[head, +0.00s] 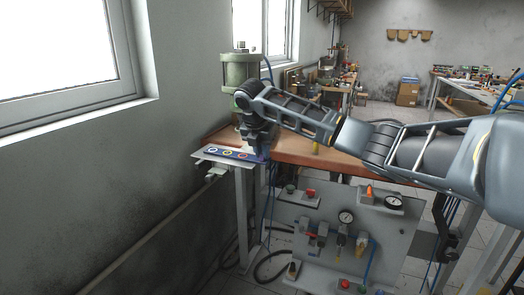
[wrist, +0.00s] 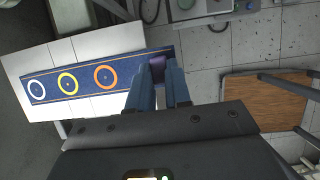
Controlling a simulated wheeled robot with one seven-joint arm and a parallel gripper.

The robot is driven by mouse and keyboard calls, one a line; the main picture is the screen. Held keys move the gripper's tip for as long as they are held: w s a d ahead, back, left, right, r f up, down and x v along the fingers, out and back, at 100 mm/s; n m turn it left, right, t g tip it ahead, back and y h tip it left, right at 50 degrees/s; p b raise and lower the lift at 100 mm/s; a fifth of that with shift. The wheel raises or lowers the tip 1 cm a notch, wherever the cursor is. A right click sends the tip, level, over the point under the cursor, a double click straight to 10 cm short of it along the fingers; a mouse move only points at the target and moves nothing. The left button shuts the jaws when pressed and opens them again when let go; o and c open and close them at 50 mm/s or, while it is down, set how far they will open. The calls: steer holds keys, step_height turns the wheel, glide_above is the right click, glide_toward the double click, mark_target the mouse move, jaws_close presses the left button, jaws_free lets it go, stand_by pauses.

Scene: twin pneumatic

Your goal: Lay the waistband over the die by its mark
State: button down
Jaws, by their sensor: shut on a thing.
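The waistband (wrist: 88,80) is a dark blue strip with thin gold lines along its edges. It carries a white, a yellow and an orange ring, and lies flat along a white plate (wrist: 20,65). In the head view the waistband (head: 236,154) lies to the left of my gripper (head: 262,155). In the wrist view my gripper (wrist: 159,70) is shut at the waistband's right end, beyond the orange ring, with a small purple patch between its fingertips. I cannot make out the die; my gripper and arm hide the space under the green press (head: 240,71).
A brown-topped bench (head: 300,151) stands behind and right of the plate. A grey panel (head: 335,235) with gauges, valves and buttons stands at the front. The wall and window close off the left side. Blue and dark hoses hang beside the panel.

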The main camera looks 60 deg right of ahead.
steer(key=c, duration=1)
jaws_free()
steer(key=v, duration=0.7)
steer(key=shift+a+r+b, duration=0.15)
steer(key=shift+r+b, duration=0.2)
steer(key=shift+b, duration=0.05)
